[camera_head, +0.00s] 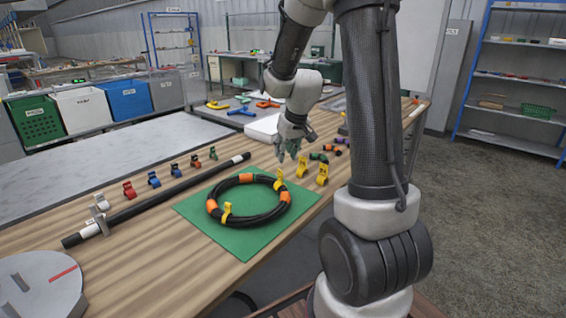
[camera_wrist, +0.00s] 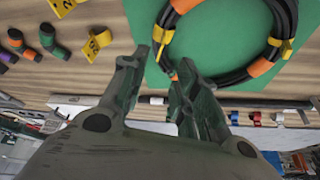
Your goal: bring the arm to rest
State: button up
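My gripper (camera_head: 291,150) hangs above the wooden table, near the far edge of a black hose ring (camera_head: 247,221). In the wrist view my gripper (camera_wrist: 157,68) has its two fingers apart with nothing between them. The hose ring (camera_wrist: 236,78) lies on a green mat (camera_head: 242,248) and has orange bands. One yellow clip (camera_head: 279,181) sits on its far right side and another yellow clip (camera_head: 227,213) on its near left side. Both clips also show in the wrist view. My arm's upper links cover part of the table's right side.
Two yellow numbered pieces (camera_head: 322,174) stand right of the mat. A black rod (camera_head: 160,198) and a row of coloured clips (camera_head: 153,180) lie to the left. A grey round disc (camera_head: 40,285) is at the near left. Bins (camera_head: 80,105) and shelves (camera_head: 520,80) stand farther off.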

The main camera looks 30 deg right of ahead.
jog(key=shift+s+r, duration=0.2)
jog(key=shift+r, duration=0.3)
jog(key=s+a+r, duration=0.2)
jog(key=s+r, duration=0.2)
jog(key=s, duration=0.4)
jog(key=s+a+r, duration=0.2)
jog(key=s+r, duration=0.2)
jog(key=s, duration=0.5)
jog(key=s+a+r, duration=0.3)
jog(key=s+r, duration=0.1)
jog(key=s, duration=0.5)
jog(key=shift+s+r, duration=0.2)
jog(key=shift+r, duration=0.1)
